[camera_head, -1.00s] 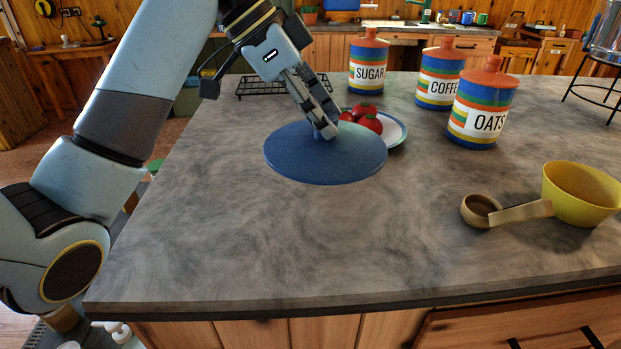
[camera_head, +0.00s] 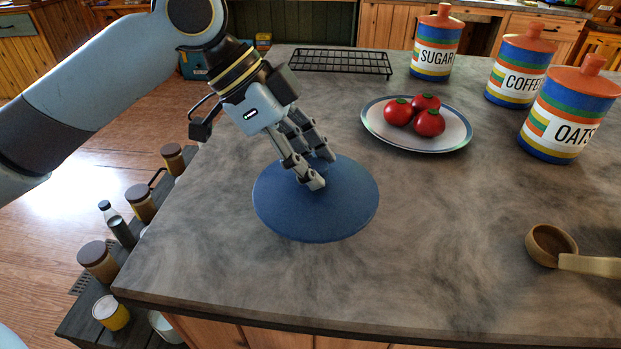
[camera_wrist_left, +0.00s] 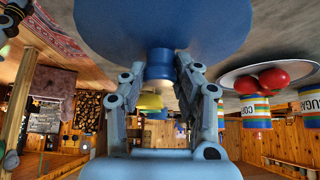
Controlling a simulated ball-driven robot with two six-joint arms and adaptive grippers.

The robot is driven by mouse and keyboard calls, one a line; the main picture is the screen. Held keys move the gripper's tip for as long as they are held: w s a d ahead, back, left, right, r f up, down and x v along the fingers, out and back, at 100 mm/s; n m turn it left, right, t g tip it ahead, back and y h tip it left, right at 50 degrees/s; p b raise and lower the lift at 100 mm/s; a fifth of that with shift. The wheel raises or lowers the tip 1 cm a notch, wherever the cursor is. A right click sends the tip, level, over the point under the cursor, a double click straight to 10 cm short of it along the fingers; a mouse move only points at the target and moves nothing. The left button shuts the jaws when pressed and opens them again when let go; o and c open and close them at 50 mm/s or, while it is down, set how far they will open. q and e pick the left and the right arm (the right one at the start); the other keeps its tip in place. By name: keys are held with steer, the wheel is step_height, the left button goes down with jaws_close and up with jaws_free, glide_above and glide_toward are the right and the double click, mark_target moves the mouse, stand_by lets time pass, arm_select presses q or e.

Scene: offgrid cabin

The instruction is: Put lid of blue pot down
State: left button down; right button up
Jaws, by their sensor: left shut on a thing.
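The lid of the blue pot (camera_head: 318,215) is a round, flat blue disc over the grey countertop, near its left edge. My left gripper (camera_head: 318,168) comes down on it from the upper left and is shut on its knob. The blue pot itself is not clearly in view. My right gripper is not in view.
A plate (camera_head: 455,140) with red tomatoes (camera_head: 428,123) lies right of the lid. A black wire rack (camera_head: 340,62) is behind. Sugar (camera_head: 436,45), coffee (camera_head: 518,68) and oats (camera_head: 568,112) canisters stand at right, with a wooden scoop (camera_head: 552,245) nearer. The counter (camera_head: 420,230) in front is bare.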

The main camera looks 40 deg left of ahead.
arm_select(q)
step_height(320, 180, down, 4)
steer(key=shift+s+f, duration=0.1)
steer(key=c, duration=1)
jaws_free()
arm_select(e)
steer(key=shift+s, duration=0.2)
arm_select(q)
steer(key=shift+s+a+r, duration=0.1)
steer(key=shift+a+r, duration=0.2)
steer(key=shift+r, duration=0.15)
steer(key=p+v, duration=0.3)
steer(key=v, duration=0.6)
steer(key=shift+s+a+r, duration=0.1)
steer(key=shift+a+r, duration=0.05)
steer(key=shift+r, duration=0.15)
steer(key=shift+s+a+r+p, duration=0.2)
steer(key=shift+a+r+p, duration=0.1)
steer(key=shift+r+p, duration=0.3)
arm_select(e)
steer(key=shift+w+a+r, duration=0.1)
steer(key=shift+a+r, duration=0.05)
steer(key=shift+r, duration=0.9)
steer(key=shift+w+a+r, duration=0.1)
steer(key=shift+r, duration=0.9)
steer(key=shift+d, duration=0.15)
